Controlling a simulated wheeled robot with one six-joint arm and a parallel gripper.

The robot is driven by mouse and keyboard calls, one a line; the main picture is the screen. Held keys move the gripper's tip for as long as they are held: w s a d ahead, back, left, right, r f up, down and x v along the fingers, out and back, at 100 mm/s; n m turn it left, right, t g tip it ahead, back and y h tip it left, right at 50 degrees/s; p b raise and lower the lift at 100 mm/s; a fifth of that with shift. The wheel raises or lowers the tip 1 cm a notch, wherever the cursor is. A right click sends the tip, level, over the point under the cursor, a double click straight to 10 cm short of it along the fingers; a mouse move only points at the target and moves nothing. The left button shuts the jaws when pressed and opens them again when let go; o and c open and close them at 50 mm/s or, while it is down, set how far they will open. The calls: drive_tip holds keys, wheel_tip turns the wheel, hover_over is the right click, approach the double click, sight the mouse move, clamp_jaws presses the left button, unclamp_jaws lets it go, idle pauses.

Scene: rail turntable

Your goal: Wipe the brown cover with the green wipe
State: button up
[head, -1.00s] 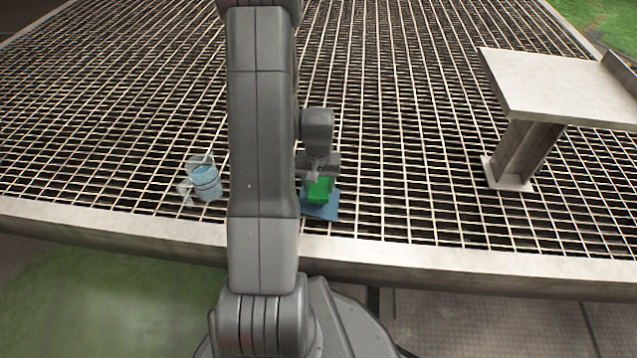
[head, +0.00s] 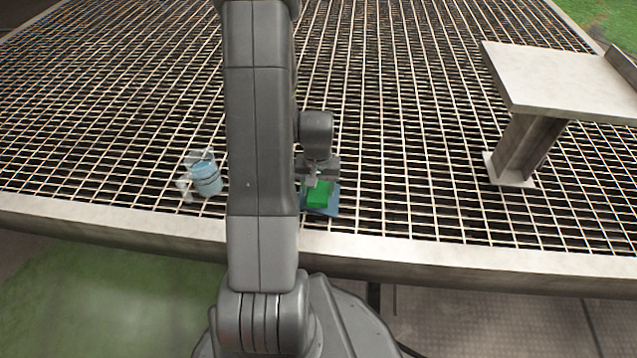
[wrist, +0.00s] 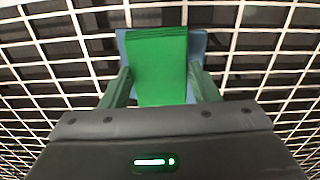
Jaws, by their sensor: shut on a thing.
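The green wipe (head: 320,193) is a block-like green piece, low over the grating near its front edge. My gripper (head: 313,181) is shut on it; in the wrist view the wipe (wrist: 159,62) sits between the two fingers. A flat blue piece (head: 331,209) lies under the wipe on the grating, and its edge shows around the wipe in the wrist view (wrist: 199,42). I cannot tell whether wipe and blue piece touch. I see no brown cover in either view.
A clear jug-like container with blue contents (head: 207,178) stands on the grating left of my arm. A raised metal platform on a post (head: 560,85) stands at the right. The grating's front rim (head: 450,261) is close. The grating between gripper and post is bare.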

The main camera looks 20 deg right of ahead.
drive_tip(key=shift+w+d+f+p, duration=0.15)
drive_tip(key=shift+w+d, duration=0.2)
drive_tip(key=shift+w, duration=0.4)
drive_tip(key=shift+w+d+r+p, duration=0.1)
drive_tip(key=shift+w+d, duration=0.25)
drive_tip(key=shift+w, duration=0.4)
drive_tip(key=shift+w+d+f+p, duration=0.15)
drive_tip(key=shift+w+d, duration=0.2)
drive_tip(key=shift+w, duration=0.4)
idle(1.5)
drive_tip(key=shift+r, duration=0.2)
wheel_tip(320, 180, up, 8)
drive_tip(key=p, duration=0.6)
drive_tip(key=shift+f, duration=0.1)
idle(0.3)
drive_tip(key=w+a+r+n, duration=0.2)
drive_tip(key=w+a+r, duration=0.15)
drive_tip(key=a, duration=0.35)
drive_tip(key=w+a+r+n+p, duration=0.1)
drive_tip(key=w+a+r, duration=0.25)
drive_tip(key=a, duration=0.35)
drive_tip(key=w+a+r+n, duration=0.2)
drive_tip(key=w+a+r, duration=0.15)
drive_tip(key=a, duration=0.45)
wheel_tip(320, 180, up, 14)
drive_tip(key=s+p, duration=0.2)
drive_tip(key=p, duration=2.3)
drive_tip(key=shift+d, duration=0.25)
